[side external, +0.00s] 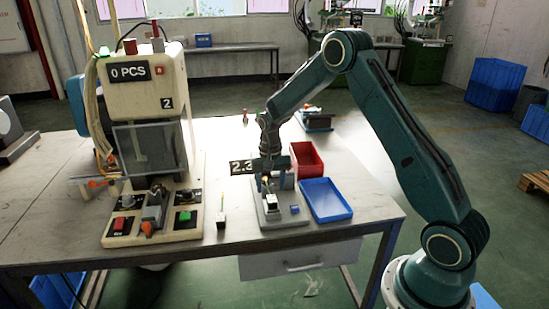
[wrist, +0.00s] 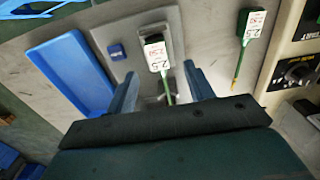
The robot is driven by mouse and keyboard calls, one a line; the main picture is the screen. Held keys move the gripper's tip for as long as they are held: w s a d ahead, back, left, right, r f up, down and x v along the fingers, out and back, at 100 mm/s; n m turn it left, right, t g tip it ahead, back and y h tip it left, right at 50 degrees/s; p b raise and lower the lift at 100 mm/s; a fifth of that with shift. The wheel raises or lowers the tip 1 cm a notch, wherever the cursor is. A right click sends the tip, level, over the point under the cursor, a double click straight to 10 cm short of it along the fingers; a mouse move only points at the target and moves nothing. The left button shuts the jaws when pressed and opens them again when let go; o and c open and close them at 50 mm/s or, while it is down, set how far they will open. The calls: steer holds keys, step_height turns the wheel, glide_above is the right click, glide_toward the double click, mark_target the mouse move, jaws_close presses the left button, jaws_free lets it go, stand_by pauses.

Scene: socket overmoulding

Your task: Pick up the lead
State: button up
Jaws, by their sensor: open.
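One lead (wrist: 155,52), with a white-faced block labelled 2.5 and a thin green wire, is at the grey fixture (wrist: 101,33). My gripper (wrist: 160,80) is open, its blue fingers apart on either side of that lead's wire end. I cannot tell whether they touch it. A second similar lead (wrist: 251,22) lies on the table to the right in the wrist view; it also shows in the side view (side external: 221,219). In the side view my gripper (side external: 267,180) is low over the fixture, and its fingertips are hard to make out.
A blue tray (side external: 345,213) and a red bin (side external: 322,160) stand right of the fixture. A cream machine (side external: 160,72) with a control panel stands to the left. A small blue button (side external: 295,209) is on the fixture. Bare table lies around the second lead.

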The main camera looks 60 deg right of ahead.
mark_target(271, 197)
steer(key=shift+f, duration=0.15)
steer(key=shift+f, duration=2.5)
steer(key=shift+c, duration=0.4)
steer(key=c, duration=1)
